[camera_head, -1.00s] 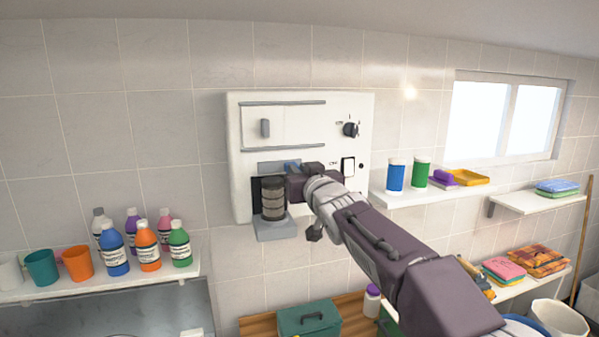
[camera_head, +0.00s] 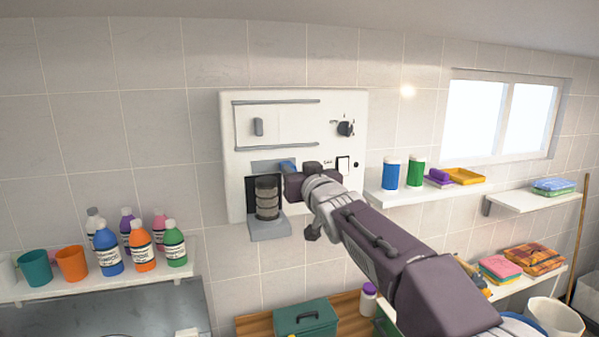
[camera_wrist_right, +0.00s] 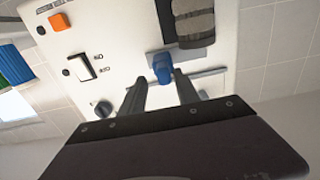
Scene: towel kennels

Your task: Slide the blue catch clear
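The blue catch (camera_head: 288,166) sits on a grey track on the white wall panel (camera_head: 236,200), above a dark ribbed cylinder (camera_head: 267,198). My right gripper (camera_head: 293,174) is at the panel, and its dark body hides part of the catch in the head view. In the right wrist view the blue catch (camera_wrist_right: 162,68) shows between the two fingertips of my right gripper (camera_wrist_right: 161,78). The fingers are apart, with a narrow gap seen on each side of the catch. I cannot tell whether either finger touches it. My left gripper is not in view.
The panel also has a handled door (camera_head: 280,125), a black knob (camera_head: 346,129) and a white switch (camera_head: 343,164). A shelf with blue and green canisters (camera_head: 391,173) is close on the right. Bottles (camera_head: 140,247) and cups stand on the lower left shelf.

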